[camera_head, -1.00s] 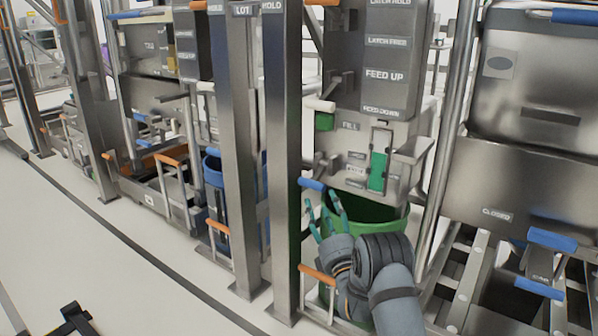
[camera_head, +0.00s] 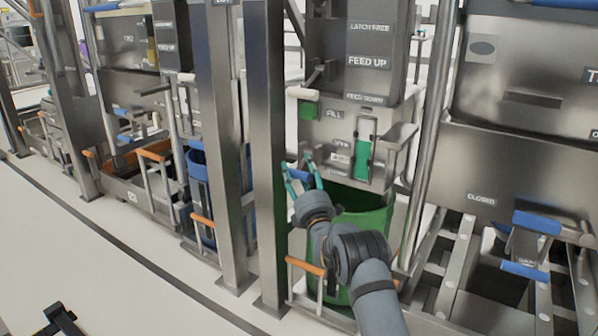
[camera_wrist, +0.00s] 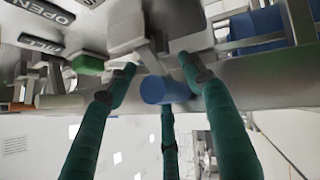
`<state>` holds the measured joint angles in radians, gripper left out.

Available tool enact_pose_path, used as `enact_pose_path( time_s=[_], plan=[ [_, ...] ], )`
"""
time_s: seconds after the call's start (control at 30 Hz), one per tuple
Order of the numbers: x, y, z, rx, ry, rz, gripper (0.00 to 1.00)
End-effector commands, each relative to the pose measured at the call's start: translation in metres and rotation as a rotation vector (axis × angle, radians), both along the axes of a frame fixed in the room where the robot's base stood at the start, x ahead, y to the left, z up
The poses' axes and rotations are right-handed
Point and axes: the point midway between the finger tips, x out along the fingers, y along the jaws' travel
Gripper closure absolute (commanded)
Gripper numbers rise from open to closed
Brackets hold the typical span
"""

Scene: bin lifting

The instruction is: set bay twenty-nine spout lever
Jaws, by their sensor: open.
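A blue cylindrical lever grip (camera_wrist: 165,90) shows end-on in the wrist view, on a grey metal arm below the spout panel. My gripper (camera_head: 303,172) has teal fingers and is at the left front of the panel, above the green bin (camera_head: 370,225). In the wrist view the fingers of my gripper (camera_wrist: 165,85) are spread around the blue grip, with gaps visible beside it. In the head view the grip is mostly hidden by the fingers. The panel (camera_head: 340,140) carries a FILL label and a green-filled window (camera_head: 363,150). An OPEN label (camera_wrist: 53,12) shows at upper left in the wrist view.
A steel post (camera_head: 268,150) stands close to the left of my gripper. An orange-gripped handle (camera_head: 305,266) is below it. A grey control box with FEED UP (camera_head: 368,62) is above. A blue bin (camera_head: 203,190) is in the left bay.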

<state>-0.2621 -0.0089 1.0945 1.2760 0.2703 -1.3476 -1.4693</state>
Motion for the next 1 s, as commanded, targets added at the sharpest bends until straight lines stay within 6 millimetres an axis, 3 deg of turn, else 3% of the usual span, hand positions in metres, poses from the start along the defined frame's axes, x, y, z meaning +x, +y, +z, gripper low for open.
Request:
enact_pose_path(
  time_s=[0.27,1.0],
  plan=[
    [0.0011,0.0001,0.0005,0.000,0.000,0.000,0.49],
    [0.0010,-0.0004,0.0004,-0.001,0.000,0.000,0.92]
  ],
)
